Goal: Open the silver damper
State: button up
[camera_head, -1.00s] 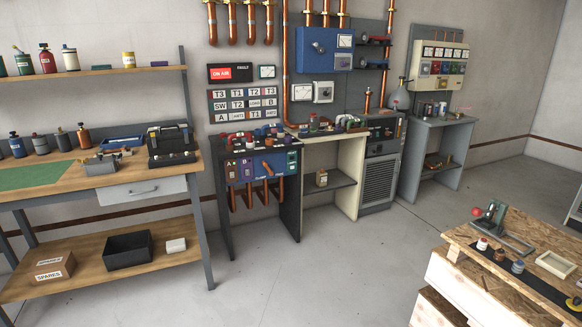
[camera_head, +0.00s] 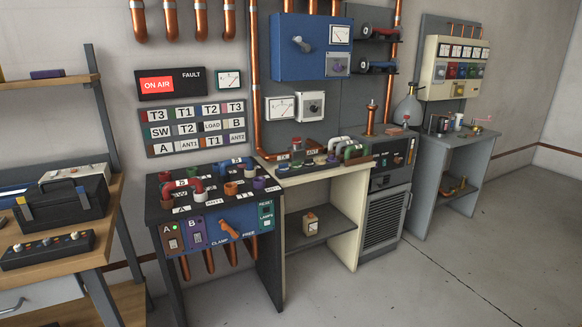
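I cannot tell for certain which part is the silver damper. A silver-grey handle (camera_head: 302,45) sits on the front of the blue wall box (camera_head: 286,66). A small pale grey box (camera_head: 312,106) with a round dark knob hangs below it, beside a white meter (camera_head: 281,108). Silver curved pieces (camera_head: 341,143) stand on the cream bench's panel (camera_head: 329,160). My gripper is not in view.
A dark console (camera_head: 160,212) with coloured plugs stands left of the cream bench (camera_head: 353,195). A grey vented cabinet (camera_head: 384,225) and a grey table (camera_head: 455,141) stand to the right. A wooden workbench (camera_head: 100,247) is at left. The floor (camera_head: 440,270) at right is clear.

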aim_at(377, 184)
jog(key=i+l+u, duration=0.1)
jog(key=i+u, duration=0.3)
jog(key=i, duration=1.4)
jog(key=i+l+z, duration=0.2)
jog(key=i+z, duration=0.2)
jog(key=i, duration=0.2)
jog(key=i+z, duration=0.45)
jog(key=i, duration=0.15)
jog(key=i+j+z, duration=0.25)
jog(key=i+z, duration=0.15)
jog(key=i, duration=0.2)
jog(key=i+j+z, duration=0.1)
jog(key=i+z, duration=0.15)
jog(key=i, duration=0.4)
